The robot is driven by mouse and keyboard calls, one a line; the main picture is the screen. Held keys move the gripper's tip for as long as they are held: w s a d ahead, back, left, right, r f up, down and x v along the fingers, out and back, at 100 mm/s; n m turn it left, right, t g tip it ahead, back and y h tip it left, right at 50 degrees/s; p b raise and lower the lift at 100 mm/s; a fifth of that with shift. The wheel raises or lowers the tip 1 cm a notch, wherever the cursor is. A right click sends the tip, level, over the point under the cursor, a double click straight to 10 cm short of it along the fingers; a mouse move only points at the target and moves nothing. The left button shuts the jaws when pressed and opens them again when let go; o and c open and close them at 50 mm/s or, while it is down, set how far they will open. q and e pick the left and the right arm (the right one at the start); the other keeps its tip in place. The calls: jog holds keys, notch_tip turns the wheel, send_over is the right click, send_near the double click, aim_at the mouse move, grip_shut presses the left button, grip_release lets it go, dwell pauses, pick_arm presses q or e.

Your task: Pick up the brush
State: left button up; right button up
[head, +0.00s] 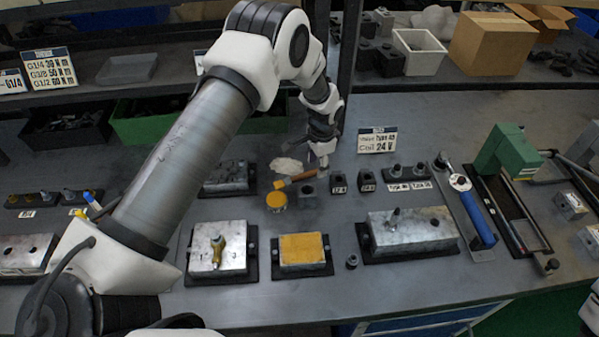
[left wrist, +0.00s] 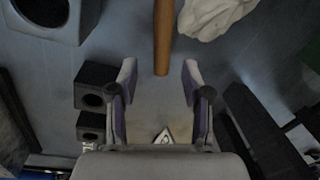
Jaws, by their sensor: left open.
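The brush (head: 299,178) lies on the grey bench, its orange-brown handle pointing right and its other end near a yellow round tin (head: 276,201). My left gripper (head: 322,160) hangs over the bench, just beyond the right end of the handle. In the left wrist view the brown handle (left wrist: 163,40) comes in from the top edge. Its tip shows between the two fingertips of the left gripper (left wrist: 158,78), with space on both sides. The fingers are apart and hold nothing. The brush head is out of the wrist view. My right gripper is not in view.
A crumpled whitish cloth (head: 286,165) lies behind the brush and shows beside the handle in the wrist view (left wrist: 215,15). A dark block with a hole (head: 308,195) stands close in front. Small black blocks (head: 338,183) stand to the right.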

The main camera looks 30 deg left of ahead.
pick_arm(q)
jog(key=shift+w+a+f, duration=0.15)
jog(key=shift+w+f, duration=0.05)
jog(key=shift+f, duration=0.4)
jog(key=shift+w+a+f, duration=0.1)
jog(key=shift+w+f, duration=0.05)
jog(key=shift+f, duration=0.45)
jog(key=shift+s+d+r, duration=0.15)
jog(key=shift+r, duration=0.05)
grip_shut()
